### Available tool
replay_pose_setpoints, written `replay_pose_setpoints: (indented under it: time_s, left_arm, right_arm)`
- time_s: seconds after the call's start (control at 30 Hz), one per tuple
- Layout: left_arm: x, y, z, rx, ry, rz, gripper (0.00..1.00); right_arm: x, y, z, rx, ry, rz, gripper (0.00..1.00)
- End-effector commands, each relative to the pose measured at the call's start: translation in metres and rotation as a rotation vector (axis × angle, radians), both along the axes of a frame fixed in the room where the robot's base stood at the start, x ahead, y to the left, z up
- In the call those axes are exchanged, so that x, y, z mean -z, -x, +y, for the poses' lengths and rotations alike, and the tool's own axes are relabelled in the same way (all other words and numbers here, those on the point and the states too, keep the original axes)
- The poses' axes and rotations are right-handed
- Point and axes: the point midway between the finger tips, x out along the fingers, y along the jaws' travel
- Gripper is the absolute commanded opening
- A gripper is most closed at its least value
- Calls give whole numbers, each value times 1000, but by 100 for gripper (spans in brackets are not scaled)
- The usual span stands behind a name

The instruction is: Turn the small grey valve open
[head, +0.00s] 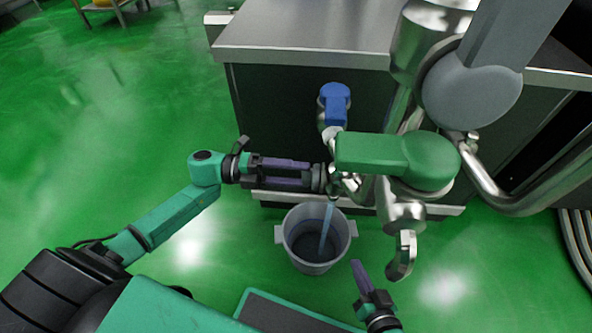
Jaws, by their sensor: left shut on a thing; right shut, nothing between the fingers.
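My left gripper (312,178), with purple fingers, reaches in from the left and is shut on the small grey valve (332,179), low on the steel pipework. The fingers and the large green handle hide most of the valve, so its handle's angle is unclear. A bluish-grey stream (326,226) falls from just below it into a grey bucket (289,240). My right gripper (359,272) is shut and empty at the bottom, right of the bucket and below the bent steel spout.
A blue valve handle (336,103) sits above my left gripper. A large green handle (385,154) and a big grey handle (472,92) crowd the right. A steel-topped cabinet (305,36) stands behind. Green floor (90,130) is free at left.

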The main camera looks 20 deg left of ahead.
Motion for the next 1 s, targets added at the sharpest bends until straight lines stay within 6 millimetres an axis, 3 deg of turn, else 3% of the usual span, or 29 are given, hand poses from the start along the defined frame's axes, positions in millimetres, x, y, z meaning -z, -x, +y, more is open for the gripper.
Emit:
replay_pose_setpoints:
  time_s: [0.67,0.7,0.77,1.0]
  left_arm:
    - [1,0,0,0,5,29,8]
    - [1,0,0,0,5,29,71]
    - [1,0,0,0,5,29,94]
    - [0,0,0,0,5,25,94]
  right_arm:
    - [-4,0,0,-4,3,4,0]
    - [-4,0,0,-3,4,4,0]
    - [-4,0,0,-3,4,4,0]
    - [-4,0,0,-3,3,3,0]
